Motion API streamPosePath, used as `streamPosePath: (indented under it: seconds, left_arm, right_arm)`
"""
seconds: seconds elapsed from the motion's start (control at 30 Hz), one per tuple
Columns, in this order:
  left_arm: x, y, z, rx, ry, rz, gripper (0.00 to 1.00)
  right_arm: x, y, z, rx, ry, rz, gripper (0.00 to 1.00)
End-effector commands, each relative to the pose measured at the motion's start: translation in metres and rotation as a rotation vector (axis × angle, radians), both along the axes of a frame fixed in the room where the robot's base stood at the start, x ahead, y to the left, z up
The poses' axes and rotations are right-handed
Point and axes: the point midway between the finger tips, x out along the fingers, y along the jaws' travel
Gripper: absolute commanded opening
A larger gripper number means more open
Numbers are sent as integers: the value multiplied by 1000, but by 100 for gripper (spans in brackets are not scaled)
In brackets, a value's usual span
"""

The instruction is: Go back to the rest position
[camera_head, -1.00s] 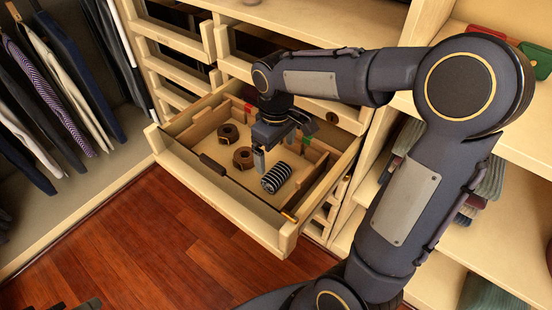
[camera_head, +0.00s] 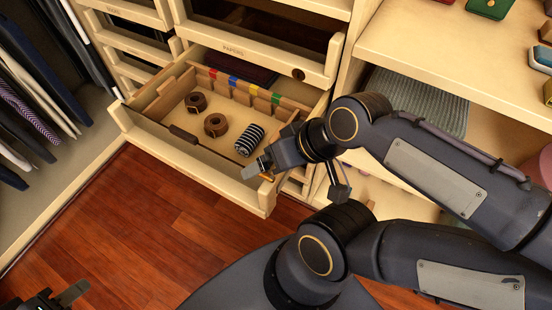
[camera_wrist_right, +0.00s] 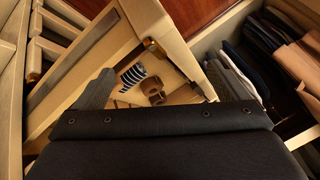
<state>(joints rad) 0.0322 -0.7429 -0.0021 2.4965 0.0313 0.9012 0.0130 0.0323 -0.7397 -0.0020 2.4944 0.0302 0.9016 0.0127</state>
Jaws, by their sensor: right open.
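My right gripper (camera_head: 260,170) is open and empty at the front right corner of the pulled-out drawer (camera_head: 190,157), around the height of its front wall. In the right wrist view one grey finger (camera_wrist_right: 97,90) shows at the left, with the drawer beyond it. My left gripper (camera_head: 58,296) is only partly in view at the bottom left corner of the head view, over the floor. I cannot tell whether its jaws are apart.
In the drawer lie two coiled brown belts (camera_head: 196,102) (camera_head: 215,124) and a striped roll (camera_head: 249,140). Coloured tabs mark its rear dividers. Clothes (camera_head: 35,95) hang at the left. Shelves (camera_head: 450,50) stand close to my right arm. The wooden floor (camera_head: 120,215) is clear.

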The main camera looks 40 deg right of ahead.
Motion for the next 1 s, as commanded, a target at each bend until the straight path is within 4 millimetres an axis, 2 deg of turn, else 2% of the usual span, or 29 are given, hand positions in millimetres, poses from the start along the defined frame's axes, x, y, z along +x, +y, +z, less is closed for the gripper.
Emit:
streamPosePath:
  seconds: [0.27, 0.37, 0.43, 0.57, 0.83, 0.9, 1.0]
  left_arm:
    - [0, 0, 0, 0, 0, 0, 36]
    - [0, 0, 7, 0, 0, 0, 36]
    - [0, 0, 19, 0, 0, 0, 36]
    - [0, 0, 55, 0, 0, 0, 36]
    - [0, 0, 159, 0, -1, 0, 36]
    - [0, 0, 178, 0, -1, 0, 36]
    - [0, 0, 192, 0, 0, 0, 36]
  right_arm:
    - [-1, 0, 0, 2, -1, -3, 94]
    - [-1, 0, 7, 2, -1, -2, 94]
    - [-1, 0, 19, 2, -1, -2, 94]
    - [0, 0, 55, 1, -2, -1, 94]
    - [0, 0, 159, 1, -2, -1, 94]
    - [0, 0, 178, 1, -2, -1, 94]
    - [0, 0, 191, 1, -2, -1, 94]
